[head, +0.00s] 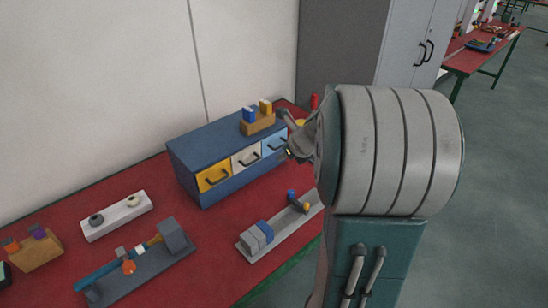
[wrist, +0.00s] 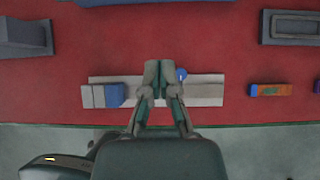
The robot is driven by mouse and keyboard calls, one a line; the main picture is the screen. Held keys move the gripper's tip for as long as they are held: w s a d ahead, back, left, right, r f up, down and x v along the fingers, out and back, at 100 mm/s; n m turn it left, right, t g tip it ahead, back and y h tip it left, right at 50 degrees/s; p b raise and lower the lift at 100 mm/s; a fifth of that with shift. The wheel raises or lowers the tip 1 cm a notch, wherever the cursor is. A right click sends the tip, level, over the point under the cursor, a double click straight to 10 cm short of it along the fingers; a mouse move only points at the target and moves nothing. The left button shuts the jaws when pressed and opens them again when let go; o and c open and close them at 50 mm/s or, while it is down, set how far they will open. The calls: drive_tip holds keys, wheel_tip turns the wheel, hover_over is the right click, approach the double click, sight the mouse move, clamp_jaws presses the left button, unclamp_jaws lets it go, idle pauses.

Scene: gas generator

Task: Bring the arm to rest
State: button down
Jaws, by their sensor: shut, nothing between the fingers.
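My gripper (head: 291,146) is in the air over the red workbench, to the right of the blue drawer cabinet in the head view; my large arm link hides part of it. In the wrist view my gripper (wrist: 163,72) points at a light grey strip, with its two fingers together and nothing held. The strip (wrist: 208,93) carries grey and blue blocks (wrist: 103,96) at its left end and a blue knob (wrist: 182,74) beside the fingertips. I cannot tell the height of the fingertips above it.
The blue cabinet (head: 205,145) has yellow, white and blue drawers, all looking shut. A wooden block (head: 258,124) stands on top. A white strip (head: 118,215) and a grey fixture (head: 140,275) lie to the left. A grey locker (head: 400,45) stands behind. Floor (head: 490,190) is clear at right.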

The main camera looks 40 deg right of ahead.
drive_tip(key=s+a+r+n+g, duration=0.1)
drive_tip(key=s+a+r+n, duration=0.2)
drive_tip(key=a+n, duration=0.6)
drive_tip(key=s+a+r+n+g, duration=0.1)
drive_tip(key=s+a+r+n, duration=0.3)
drive_tip(key=a+n, duration=0.5)
drive_tip(key=s+a+r+n+h, duration=0.1)
drive_tip(key=s+a+n, duration=0.6)
drive_tip(key=s+n, duration=0.5)
drive_tip(key=n, duration=0.4)
drive_tip(key=shift+n, duration=0.4)
drive_tip(key=shift+a, duration=0.1)
